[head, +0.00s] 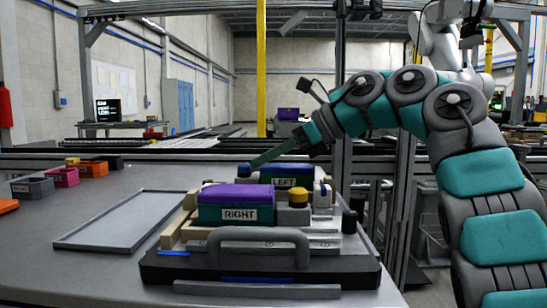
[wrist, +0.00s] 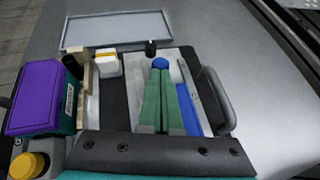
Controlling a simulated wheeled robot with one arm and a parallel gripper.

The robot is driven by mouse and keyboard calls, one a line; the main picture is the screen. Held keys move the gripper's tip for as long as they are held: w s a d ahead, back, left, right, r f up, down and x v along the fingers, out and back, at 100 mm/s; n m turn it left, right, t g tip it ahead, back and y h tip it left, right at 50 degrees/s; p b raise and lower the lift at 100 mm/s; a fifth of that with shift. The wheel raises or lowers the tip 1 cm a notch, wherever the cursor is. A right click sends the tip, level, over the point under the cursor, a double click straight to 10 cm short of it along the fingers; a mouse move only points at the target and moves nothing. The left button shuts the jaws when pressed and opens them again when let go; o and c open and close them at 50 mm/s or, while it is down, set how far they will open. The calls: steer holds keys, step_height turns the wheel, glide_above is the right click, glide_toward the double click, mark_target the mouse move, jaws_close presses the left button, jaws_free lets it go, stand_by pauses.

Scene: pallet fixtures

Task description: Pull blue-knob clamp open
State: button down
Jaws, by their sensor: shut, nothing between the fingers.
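The blue knob (head: 244,169) of the clamp sits at the far left side of the pallet fixture. It also shows in the wrist view (wrist: 160,63), right at the tips of my green fingers. My gripper (head: 256,163) reaches in from the right over the box marked LEFT (head: 285,176). In the wrist view the fingers of my gripper (wrist: 161,76) lie side by side, shut with nothing between them. I cannot tell whether the tips touch the knob. The fingers hide the part of the clamp below the knob.
A purple-lidded box marked RIGHT (head: 237,207) and a yellow knob (head: 298,197) stand on the near side of the fixture. A grey handle (head: 258,244) rises at its front edge. An empty grey tray (head: 128,219) lies to the left. Small bins (head: 62,176) stand farther left.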

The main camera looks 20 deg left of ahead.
mark_target(246, 178)
steer(key=shift+s+a+p, duration=0.2)
steer(key=shift+s+a, duration=0.05)
steer(key=shift+a, duration=0.7)
steer(key=shift+s+a+p, duration=0.2)
steer(key=shift+a, duration=0.7)
